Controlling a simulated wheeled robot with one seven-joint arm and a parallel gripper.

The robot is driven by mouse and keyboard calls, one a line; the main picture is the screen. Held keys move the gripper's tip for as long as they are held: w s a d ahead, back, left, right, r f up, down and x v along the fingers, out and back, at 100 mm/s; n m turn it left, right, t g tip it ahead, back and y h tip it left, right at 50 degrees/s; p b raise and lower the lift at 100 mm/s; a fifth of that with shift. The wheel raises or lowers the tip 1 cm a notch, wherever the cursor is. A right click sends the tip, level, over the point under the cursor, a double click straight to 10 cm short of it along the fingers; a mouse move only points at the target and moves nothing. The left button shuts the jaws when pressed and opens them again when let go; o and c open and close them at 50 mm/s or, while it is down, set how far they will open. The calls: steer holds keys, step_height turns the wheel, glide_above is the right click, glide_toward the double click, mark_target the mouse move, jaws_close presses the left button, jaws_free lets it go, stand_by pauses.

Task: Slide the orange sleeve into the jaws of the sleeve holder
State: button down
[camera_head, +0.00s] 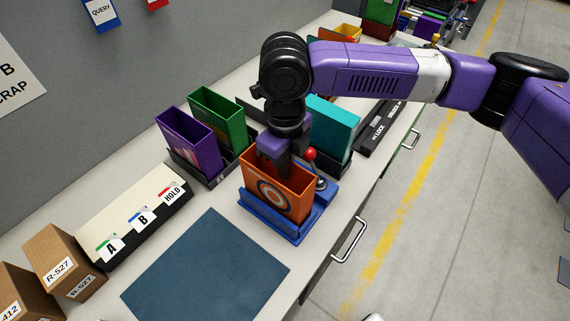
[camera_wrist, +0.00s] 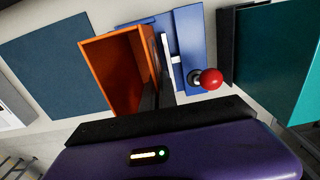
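The orange sleeve (camera_head: 268,192), an open-topped box with a ring target on its front, stands upright at the blue sleeve holder (camera_head: 316,214). The holder has a red-knobbed lever (camera_head: 311,155). My gripper (camera_head: 285,172) points down at the sleeve's rim, its fingers closed about one side wall. In the wrist view, the sleeve (camera_wrist: 112,68) lies left of the holder (camera_wrist: 190,42), close beside a white jaw piece (camera_wrist: 168,62) and the red knob (camera_wrist: 211,79). The sleeve hides much of the jaws, and I cannot tell whether its bottom rests on the holder.
Purple (camera_head: 187,141) and green (camera_head: 217,117) sleeves stand in dark holders behind left. A teal sleeve (camera_head: 331,127) stands behind right. A dark blue mat (camera_head: 207,270) lies clear in front left. A labelled A/B/HOLD box (camera_head: 135,215) and cartons (camera_head: 66,262) are further left.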

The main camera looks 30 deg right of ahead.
steer(key=shift+f, duration=0.15)
steer(key=c, duration=1.6)
jaws_free()
steer(key=o, duration=0.4)
steer(key=shift+r+p, duration=3.05)
steer(key=shift+r, duration=1)
